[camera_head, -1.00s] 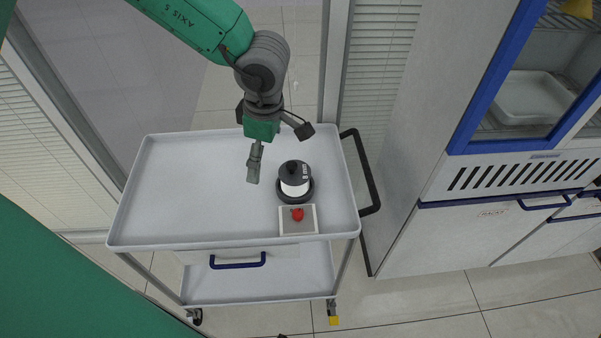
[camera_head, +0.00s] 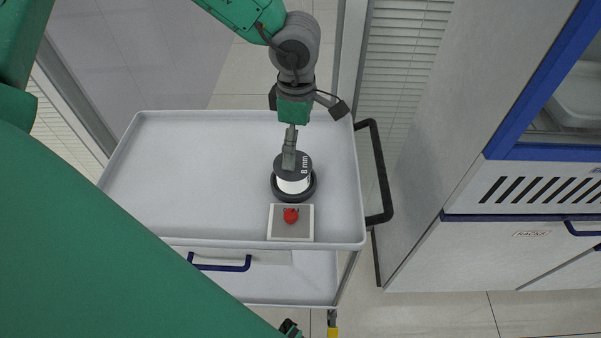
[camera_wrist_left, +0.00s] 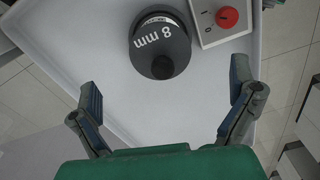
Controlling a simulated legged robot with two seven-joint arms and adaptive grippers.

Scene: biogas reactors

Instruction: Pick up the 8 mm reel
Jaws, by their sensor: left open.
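The 8 mm reel (camera_head: 293,179) stands upright on the cart's top tray, with a dark grey top marked "8 mm", a white band and a wide dark base. It also shows in the left wrist view (camera_wrist_left: 160,47), ahead of the fingers. My left gripper (camera_head: 289,150) is just behind the reel and overlaps its top in the head view. In the left wrist view its two fingers (camera_wrist_left: 168,95) are spread wide and empty, and the reel lies beyond their tips. I cannot tell any contact. My right gripper is not in view.
A small box with a red button (camera_head: 291,216) sits right in front of the reel. The white cart tray (camera_head: 190,170) is clear to the left. A black cart handle (camera_head: 378,170) stands at its right, beside a white cabinet (camera_head: 500,250).

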